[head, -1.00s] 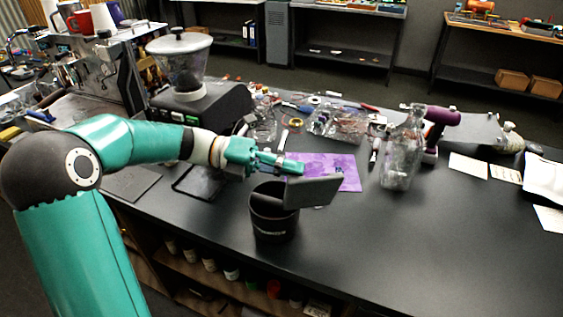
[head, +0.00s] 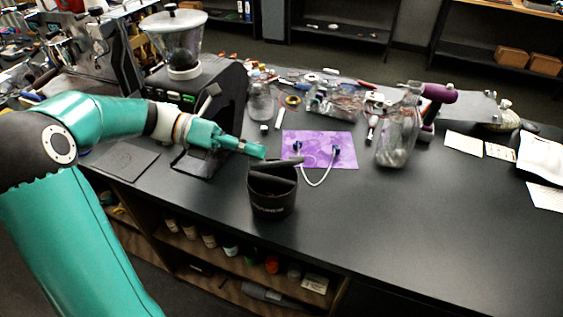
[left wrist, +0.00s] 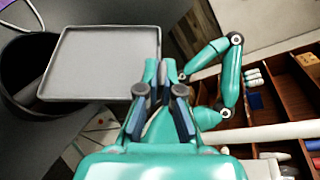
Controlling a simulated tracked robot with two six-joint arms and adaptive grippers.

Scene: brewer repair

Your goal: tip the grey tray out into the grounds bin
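The grey tray (left wrist: 104,62) has a raised rim, and its inner face looks bare in the left wrist view. In the head view the tray (head: 291,162) shows as a thin dark strip, nearly edge-on, over the mouth of the black grounds bin (head: 272,202). The bin stands upright on the bench; its inside is mostly hidden. It also shows in the left wrist view (left wrist: 14,98) behind the tray. My left gripper (head: 258,152) is at the bin's upper left; in its wrist view the fingers (left wrist: 160,72) are closed at the tray's edge. My right gripper is not visible.
Right of the bin a white cable (head: 322,182) lies partly on a purple mat (head: 340,150). A glass jug (head: 398,140) stands farther right. A grinder (head: 190,85) stands behind my left arm. The bench front right of the bin is clear.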

